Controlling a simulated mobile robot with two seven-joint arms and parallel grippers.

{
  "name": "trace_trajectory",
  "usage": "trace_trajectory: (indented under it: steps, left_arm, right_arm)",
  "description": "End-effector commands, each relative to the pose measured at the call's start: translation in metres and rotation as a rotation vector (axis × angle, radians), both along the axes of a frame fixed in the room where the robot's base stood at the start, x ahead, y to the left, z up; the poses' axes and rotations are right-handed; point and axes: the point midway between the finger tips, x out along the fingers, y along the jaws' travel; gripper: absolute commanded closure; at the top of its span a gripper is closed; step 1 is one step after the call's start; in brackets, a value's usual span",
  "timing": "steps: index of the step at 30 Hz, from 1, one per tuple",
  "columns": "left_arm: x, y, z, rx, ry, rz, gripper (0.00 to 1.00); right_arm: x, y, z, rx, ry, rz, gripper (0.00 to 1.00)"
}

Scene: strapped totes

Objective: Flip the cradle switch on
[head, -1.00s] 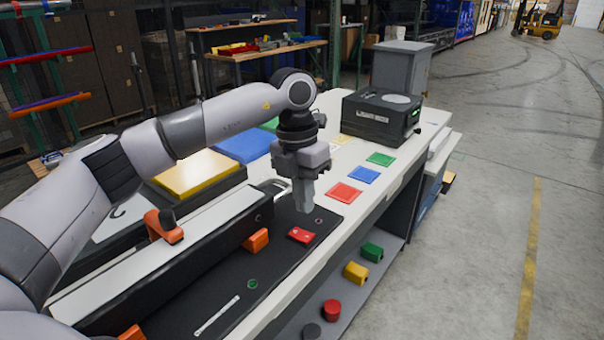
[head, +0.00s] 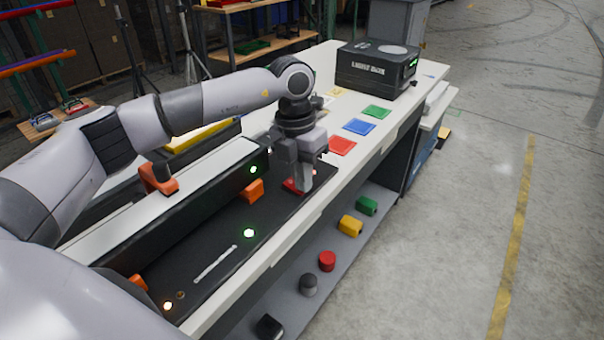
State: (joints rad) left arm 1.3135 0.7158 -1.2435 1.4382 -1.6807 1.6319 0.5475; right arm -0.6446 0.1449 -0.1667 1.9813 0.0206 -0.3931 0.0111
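A small red switch (head: 291,185) sits on the black panel (head: 215,255) at the near side of the bench, at the panel's far end. I take it to be the cradle switch. My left gripper (head: 304,189) points straight down at it, with its fingers together. The fingertips are at the switch and hide part of it; whether they touch it, I cannot tell. My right gripper is not in view.
Orange clamps (head: 252,190) stand beside the housing. Red, blue and green squares (head: 359,127) lie on the white bench beyond, before a black light box (head: 376,67). Coloured pieces (head: 350,226) stand on the lower shelf. The floor at right is clear.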

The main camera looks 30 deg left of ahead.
Motion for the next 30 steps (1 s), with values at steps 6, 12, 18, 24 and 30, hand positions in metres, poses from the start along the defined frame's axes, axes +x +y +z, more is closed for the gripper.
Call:
trace_trajectory:
  steps: [6,12,18,24,30]
  left_arm:
    - [-0.001,0.001,-0.001,0.001,0.005,0.0,1.0]
    - [0.001,0.01,0.003,0.002,0.004,0.002,1.0]
    - [0.002,0.015,0.005,0.001,0.004,0.001,1.0]
    - [0.002,0.015,0.005,0.0,0.003,0.001,1.0]
    - [0.002,0.016,0.012,0.0,0.002,0.001,1.0]
  right_arm:
    - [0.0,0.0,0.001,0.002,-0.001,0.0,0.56]
    - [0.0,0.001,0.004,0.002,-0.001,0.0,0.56]
    - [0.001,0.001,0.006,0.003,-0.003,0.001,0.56]
    - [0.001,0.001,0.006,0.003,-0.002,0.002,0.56]
    - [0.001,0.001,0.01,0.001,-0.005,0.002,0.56]
